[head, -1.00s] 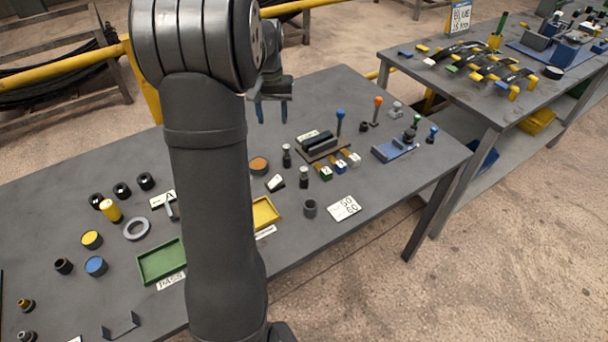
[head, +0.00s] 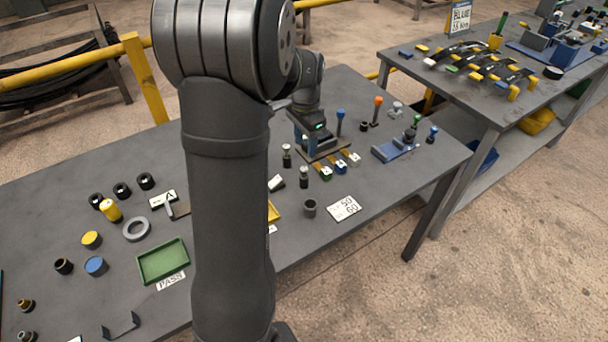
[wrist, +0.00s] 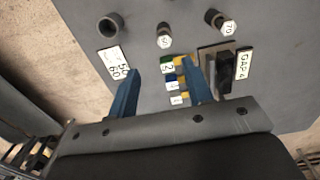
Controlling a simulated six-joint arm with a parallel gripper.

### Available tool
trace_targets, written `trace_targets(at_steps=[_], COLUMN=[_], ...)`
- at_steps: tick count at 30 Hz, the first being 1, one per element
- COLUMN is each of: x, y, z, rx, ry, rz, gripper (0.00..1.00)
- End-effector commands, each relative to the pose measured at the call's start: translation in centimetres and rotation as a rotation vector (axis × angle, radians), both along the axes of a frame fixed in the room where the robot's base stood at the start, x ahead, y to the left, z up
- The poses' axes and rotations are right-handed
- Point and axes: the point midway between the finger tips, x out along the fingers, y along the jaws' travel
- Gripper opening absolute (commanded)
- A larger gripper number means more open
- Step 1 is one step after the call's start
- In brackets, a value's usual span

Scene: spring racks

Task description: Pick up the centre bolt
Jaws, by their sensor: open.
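Two upright dark bolt-like pieces with pale tops stand near the table's middle in the head view, one farther back (head: 286,155) and one nearer (head: 303,178). In the wrist view they appear at the top, one at centre (wrist: 164,30) and one to its right (wrist: 214,18), each by a white number card. I cannot tell for sure which piece is the centre bolt. My gripper (wrist: 163,72) is open, its blue fingers apart with nothing held. In the head view it (head: 305,143) is low over the dark gap plate, to the right of both pieces, and partly hides that plate.
The dark plate (wrist: 206,52) carries a block beside a "GAP 4" card. Small numbered blocks (head: 340,167) stand in front of it. A hollow grey cylinder (head: 310,208) stands nearer the front edge. Blue-topped (head: 340,115) and orange-topped (head: 378,102) posts rise behind.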

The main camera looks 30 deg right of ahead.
Motion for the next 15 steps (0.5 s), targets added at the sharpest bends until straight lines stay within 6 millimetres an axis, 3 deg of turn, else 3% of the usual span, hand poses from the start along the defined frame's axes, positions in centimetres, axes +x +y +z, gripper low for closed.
trace_targets(at_steps=[4, 15], x=[0.0, 0.4], y=[0.0, 0.0], z=[-2.8, -6.2], rx=[0.002, 0.001], ry=[0.002, 0.002], rz=[0.001, 0.002], gripper=[0.46, 0.46])
